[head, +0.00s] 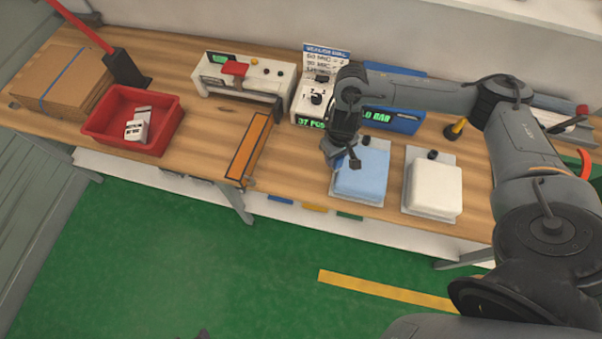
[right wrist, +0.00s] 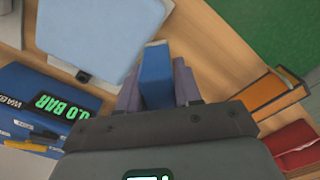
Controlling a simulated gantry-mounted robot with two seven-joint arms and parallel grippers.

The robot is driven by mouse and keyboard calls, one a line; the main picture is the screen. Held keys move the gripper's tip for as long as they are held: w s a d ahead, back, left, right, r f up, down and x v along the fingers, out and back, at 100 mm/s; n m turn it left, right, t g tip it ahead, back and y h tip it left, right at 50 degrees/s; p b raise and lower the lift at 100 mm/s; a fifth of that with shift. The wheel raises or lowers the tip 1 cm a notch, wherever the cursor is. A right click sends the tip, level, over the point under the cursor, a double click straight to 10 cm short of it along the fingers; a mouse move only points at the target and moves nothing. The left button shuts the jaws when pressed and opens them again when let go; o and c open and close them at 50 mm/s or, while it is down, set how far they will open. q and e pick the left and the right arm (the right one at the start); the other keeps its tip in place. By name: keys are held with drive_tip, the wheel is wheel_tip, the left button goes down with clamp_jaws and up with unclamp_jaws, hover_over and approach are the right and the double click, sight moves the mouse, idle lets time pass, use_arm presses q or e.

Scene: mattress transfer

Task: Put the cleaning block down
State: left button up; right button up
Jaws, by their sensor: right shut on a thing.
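The cleaning block (right wrist: 156,72) is a small blue block. My right gripper (right wrist: 158,88) is shut on it, one finger on each side. In the head view my right gripper (head: 335,152) hangs over the wooden table by the left edge of the light blue mattress (head: 362,176). The block is mostly hidden there by the gripper. In the right wrist view the light blue mattress (right wrist: 95,35) lies beside the block. I cannot tell whether the block touches the table (head: 295,165). My left gripper is not in view.
A white mattress (head: 434,190) lies right of the blue one. An orange strip (head: 248,148) lies to the left. A red bin (head: 90,128), a cardboard box (head: 62,82), a sealing machine (head: 245,84) and a blue display unit (head: 404,122) stand around. Bare wood lies between strip and blue mattress.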

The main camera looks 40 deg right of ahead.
drive_tip(key=shift+s+f, duration=0.2)
drive_tip(key=shift+f, duration=0.45)
drive_tip(key=w+a+f+b, duration=0.1)
drive_tip(key=w+a+f, duration=0.1)
drive_tip(key=w, duration=0.1)
drive_tip(key=w+a+f+b, duration=0.1)
drive_tip(key=w+a+f, duration=0.1)
drive_tip(key=w, duration=0.1)
drive_tip(key=w+a+f+b, duration=0.1)
drive_tip(key=w+a+f, duration=0.1)
drive_tip(key=w+f, duration=0.1)
drive_tip(key=shift+w+a, duration=0.15)
drive_tip(key=shift+w, duration=0.1)
wheel_tip(320, 180, down, 3)
drive_tip(key=shift+f+b, duration=0.1)
drive_tip(key=shift+b, duration=0.35)
drive_tip(key=shift+f, duration=0.35)
drive_tip(key=shift+f, duration=0.15)
drive_tip(key=o, duration=1.1)
drive_tip(key=shift+c, duration=0.2)
